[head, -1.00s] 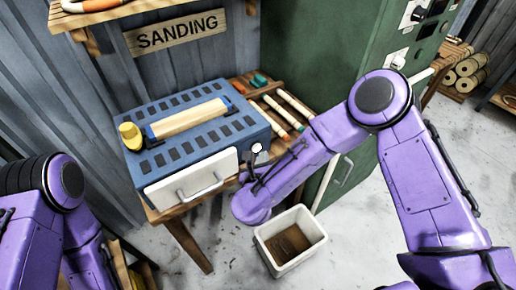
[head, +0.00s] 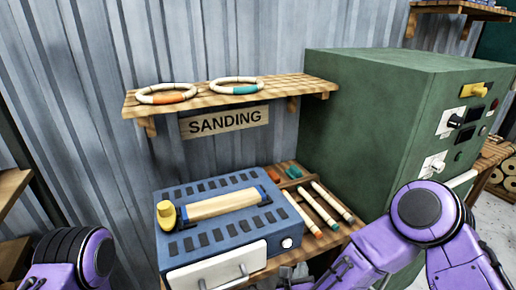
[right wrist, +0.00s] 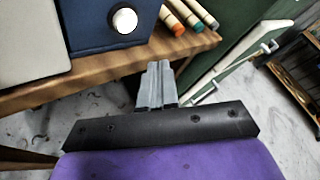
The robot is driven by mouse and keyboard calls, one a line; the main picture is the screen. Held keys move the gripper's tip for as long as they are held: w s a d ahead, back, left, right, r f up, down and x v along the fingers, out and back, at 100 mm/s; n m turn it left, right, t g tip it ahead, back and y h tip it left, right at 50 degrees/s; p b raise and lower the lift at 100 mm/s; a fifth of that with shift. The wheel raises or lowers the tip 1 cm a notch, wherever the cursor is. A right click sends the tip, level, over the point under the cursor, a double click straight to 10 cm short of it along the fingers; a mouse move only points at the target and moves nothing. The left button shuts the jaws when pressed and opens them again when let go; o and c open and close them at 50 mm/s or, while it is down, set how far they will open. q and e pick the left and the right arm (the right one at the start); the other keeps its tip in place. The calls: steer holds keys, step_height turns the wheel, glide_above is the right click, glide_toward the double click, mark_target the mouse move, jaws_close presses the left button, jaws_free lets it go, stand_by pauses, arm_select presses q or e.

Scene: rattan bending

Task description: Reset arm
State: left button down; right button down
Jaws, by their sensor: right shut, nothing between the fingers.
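My right gripper (head: 296,273) is at the bottom of the head view, beside the front right corner of the blue sanding machine (head: 212,240). In the right wrist view its grey fingers (right wrist: 157,86) are shut together with nothing between them. They are just off the wooden table edge (right wrist: 110,82), above the floor. My purple right arm comes in from the lower right. My left arm shows at the lower left of the head view, but its gripper is out of frame.
The machine has a pale roller, yellow knob and white drawer. Several coloured-end sticks (head: 318,208) lie on the table. A shelf (head: 290,88) above holds two rattan rings (head: 167,93). A green cabinet (head: 375,110) stands at right, close to my right arm.

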steer(key=s+d+f+n+g+y+b, duration=0.1)
steer(key=s+f+n+g+y, duration=0.1)
steer(key=s+f+n, duration=0.5)
steer(key=f+n+g+y, duration=0.15)
steer(key=f+n, duration=0.35)
steer(key=n, duration=0.6)
steer(key=s+d+f+n+g+b, duration=0.1)
steer(key=s+d+f+n+g, duration=0.2)
steer(key=s+d, duration=0.4)
steer(key=s+d+f+n+g+h+b, duration=0.1)
steer(key=s+d+f+n+g+b, duration=0.1)
steer(key=s+d+f+n, duration=0.4)
steer(key=s+d+f+g, duration=0.1)
steer(key=s+f, duration=0.1)
steer(key=s, duration=0.3)
steer(key=shift+s+g, duration=0.1)
steer(key=shift+g, duration=0.15)
